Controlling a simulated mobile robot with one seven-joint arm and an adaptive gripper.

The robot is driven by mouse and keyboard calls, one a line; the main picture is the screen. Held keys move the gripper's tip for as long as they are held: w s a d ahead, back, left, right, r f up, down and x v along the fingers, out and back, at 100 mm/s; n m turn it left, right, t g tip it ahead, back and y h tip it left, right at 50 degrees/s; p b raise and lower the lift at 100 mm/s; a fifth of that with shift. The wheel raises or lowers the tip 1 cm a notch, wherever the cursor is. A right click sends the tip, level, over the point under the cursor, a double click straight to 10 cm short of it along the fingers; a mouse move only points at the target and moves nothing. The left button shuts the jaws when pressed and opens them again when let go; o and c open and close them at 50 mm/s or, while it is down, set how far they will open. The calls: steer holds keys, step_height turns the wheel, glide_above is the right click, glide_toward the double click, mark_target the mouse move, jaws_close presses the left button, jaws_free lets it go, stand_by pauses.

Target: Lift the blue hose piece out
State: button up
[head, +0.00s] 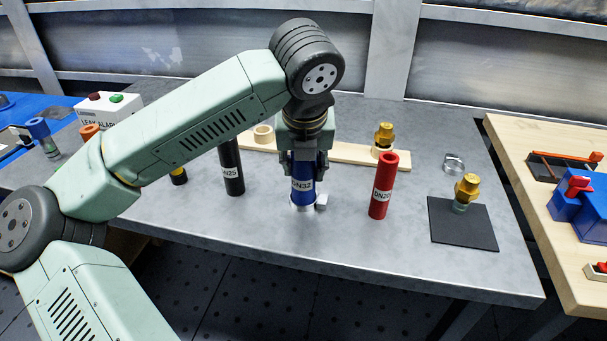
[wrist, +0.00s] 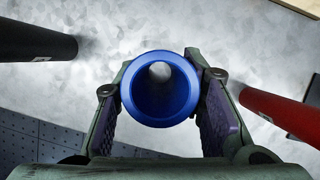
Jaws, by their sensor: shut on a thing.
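The blue hose piece (head: 302,184), labelled DN32, stands upright at the middle of the grey table. A pale, light-coloured fitting (head: 320,202) shows around its foot. My gripper (head: 302,160) points straight down and is shut on the upper part of the blue hose. In the wrist view I look down into the open end of the blue hose (wrist: 160,117), with a finger on each side of it. Whether the hose's lower end is clear of the fitting cannot be told.
A black hose (head: 232,168) labelled DN25 stands to the left and a red hose (head: 382,188) to the right. Behind is a wooden strip (head: 345,153) with a brass fitting (head: 384,135). A dark mat (head: 465,225) with another brass fitting (head: 467,187) lies at right.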

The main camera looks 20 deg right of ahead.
steer(key=c, duration=0.6)
steer(key=shift+o, duration=0.2)
steer(key=shift+r, duration=0.1)
steer(key=s+a+r+b, duration=0.2)
steer(key=s+a, duration=0.2)
steer(key=s, duration=0.3)
steer(key=s+a+r+b, duration=0.2)
steer(key=s+a+b, duration=0.1)
steer(key=s, duration=0.4)
steer(key=shift+a+r, duration=0.4)
steer(key=shift+a, duration=0.1)
